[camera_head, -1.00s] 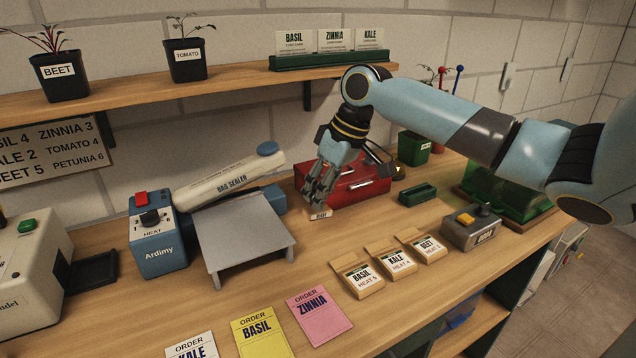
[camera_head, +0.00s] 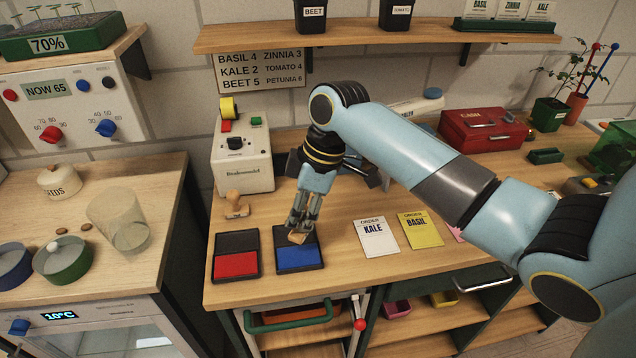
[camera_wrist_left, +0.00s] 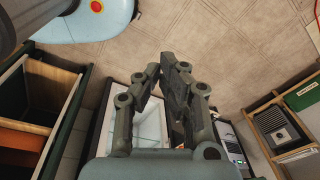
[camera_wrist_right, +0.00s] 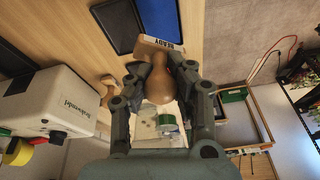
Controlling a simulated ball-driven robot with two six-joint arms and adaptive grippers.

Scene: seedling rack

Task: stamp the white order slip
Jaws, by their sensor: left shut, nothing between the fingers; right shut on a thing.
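The white order slip (camera_head: 378,238), marked KALE, lies flat on the bench, right of the ink pads. My right gripper (camera_head: 300,222) is shut on a wooden stamp (camera_head: 297,237) over the blue ink pad (camera_head: 300,258). In the right wrist view the stamp's round handle (camera_wrist_right: 158,82) is between the fingers and its base reads READY. The blue pad (camera_wrist_right: 163,12) shows just past it. I cannot tell whether stamp and pad touch. My left gripper (camera_wrist_left: 160,75) is shut and empty above the floor, outside the head view.
A red ink pad (camera_head: 236,265) lies left of the blue one. Another wooden stamp (camera_head: 236,205) stands behind it, near a cream machine (camera_head: 243,165). A yellow BASIL slip (camera_head: 421,230) lies right of the white slip; a pink slip is mostly hidden by my arm.

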